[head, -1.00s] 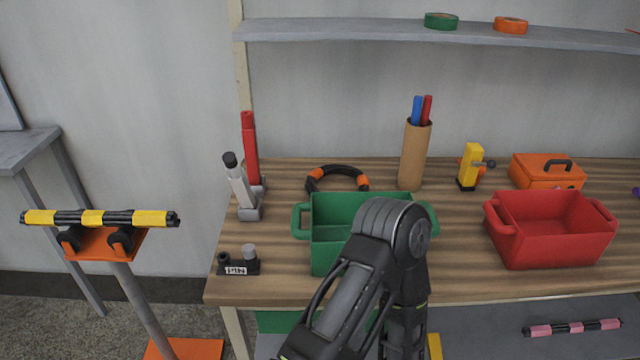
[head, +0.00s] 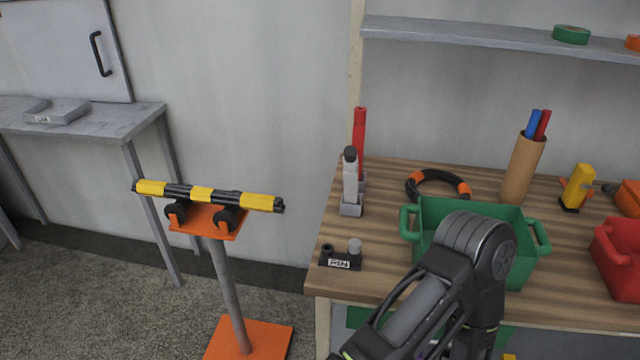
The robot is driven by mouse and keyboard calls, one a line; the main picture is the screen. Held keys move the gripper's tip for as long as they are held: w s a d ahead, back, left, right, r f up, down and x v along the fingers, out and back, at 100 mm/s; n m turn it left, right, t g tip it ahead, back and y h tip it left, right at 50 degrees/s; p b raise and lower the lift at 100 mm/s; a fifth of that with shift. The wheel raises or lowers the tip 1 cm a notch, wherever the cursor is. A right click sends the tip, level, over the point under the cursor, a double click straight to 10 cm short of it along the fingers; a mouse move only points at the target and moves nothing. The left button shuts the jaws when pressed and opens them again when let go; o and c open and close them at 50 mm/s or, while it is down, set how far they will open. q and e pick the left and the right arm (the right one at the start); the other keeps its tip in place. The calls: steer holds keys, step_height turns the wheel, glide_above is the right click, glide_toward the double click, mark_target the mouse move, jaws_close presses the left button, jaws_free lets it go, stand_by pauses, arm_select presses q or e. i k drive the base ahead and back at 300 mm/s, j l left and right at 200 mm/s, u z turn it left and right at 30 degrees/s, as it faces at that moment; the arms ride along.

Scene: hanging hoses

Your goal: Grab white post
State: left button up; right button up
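A white post (head: 350,184) with a black cap stands upright in a grey holder (head: 351,209) at the left end of the wooden bench. A red post (head: 359,140) stands just behind it, partly hidden by it. A small black block (head: 340,259) with a label and a short grey peg sits in front of them, near the bench's front edge. One of my arms shows at the bottom right, in front of the green bin, but its gripper is out of view. My other gripper is not in view either.
A green bin (head: 419,240) stands right of the posts, with a black and orange ring (head: 437,186) behind it. An orange stand (head: 204,217) holding a black and yellow bar (head: 203,194) is left of the bench. A grey table (head: 130,118) is further left.

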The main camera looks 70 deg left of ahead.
mark_target(351, 170)
steer(key=k+j, duration=0.7)
steer(key=k, duration=0.15)
